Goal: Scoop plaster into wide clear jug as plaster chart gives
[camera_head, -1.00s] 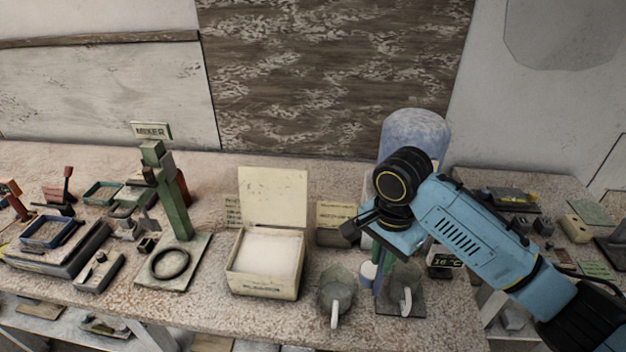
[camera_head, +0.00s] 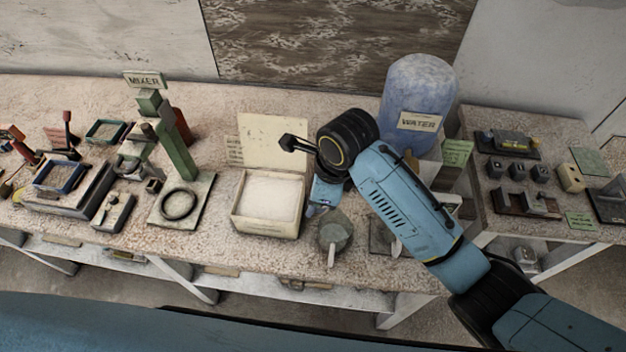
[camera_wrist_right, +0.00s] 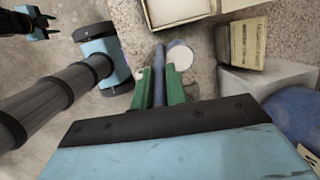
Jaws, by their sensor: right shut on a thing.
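The open box of white plaster (camera_head: 240,222) stands mid-bench in the head view, its lid raised. Its edge shows at the top of the right wrist view (camera_wrist_right: 185,20). A clear jug (camera_head: 338,240) with a pale handle stands right of the box. A second jug is mostly hidden behind my right arm. My right gripper (camera_wrist_right: 160,84) is shut on the blue handle of a scoop (camera_wrist_right: 180,54), which has a round white end. In the head view my wrist hides the scoop, between box and jug. My left gripper (camera_wrist_right: 38,22) shows small at the wrist view's top left; its jaws are unclear.
A green mixer stand (camera_head: 178,150) with a ring on its base stands left of the box. A blue water container (camera_head: 415,85) stands behind my right arm. A green card (camera_head: 457,152) is beside it. Cards behind the box are too small to read.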

